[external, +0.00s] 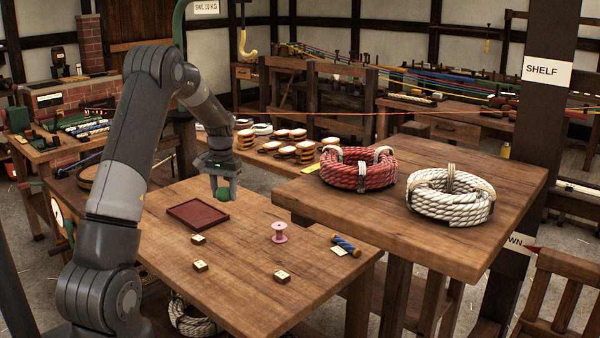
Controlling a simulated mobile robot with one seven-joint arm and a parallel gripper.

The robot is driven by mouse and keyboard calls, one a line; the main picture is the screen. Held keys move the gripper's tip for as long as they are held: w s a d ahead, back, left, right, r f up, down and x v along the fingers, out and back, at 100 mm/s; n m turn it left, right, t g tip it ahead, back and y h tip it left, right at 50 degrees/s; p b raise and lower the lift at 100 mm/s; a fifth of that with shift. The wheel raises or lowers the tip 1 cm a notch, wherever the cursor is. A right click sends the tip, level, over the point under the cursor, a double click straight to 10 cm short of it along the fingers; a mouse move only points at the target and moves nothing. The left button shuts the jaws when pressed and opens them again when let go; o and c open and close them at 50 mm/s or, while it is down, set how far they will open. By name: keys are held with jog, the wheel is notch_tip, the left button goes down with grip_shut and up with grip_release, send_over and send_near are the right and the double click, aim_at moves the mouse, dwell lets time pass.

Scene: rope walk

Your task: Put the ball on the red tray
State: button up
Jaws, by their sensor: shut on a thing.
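A green ball (223,194) is between the fingers of my gripper (221,189), which is shut on it. The gripper points down and holds the ball above the table, at the right of the red tray. The red tray (198,213) is a dark red, shallow square tray lying flat on the wooden table (235,268). The part of the tray that shows is empty.
A higher wooden shelf (400,225) at the right bears a red rope coil (358,169) and a white rope coil (450,196).

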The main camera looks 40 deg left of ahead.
send_over(200, 221)
notch_tip(200, 221, down, 7)
jog(key=shift+d, duration=0.15)
jog(key=shift+f, duration=2)
jog(key=o, duration=1)
jog(key=shift+f, duration=0.15)
notch_tip(200, 221, up, 12)
jog(key=shift+r, duration=0.2)
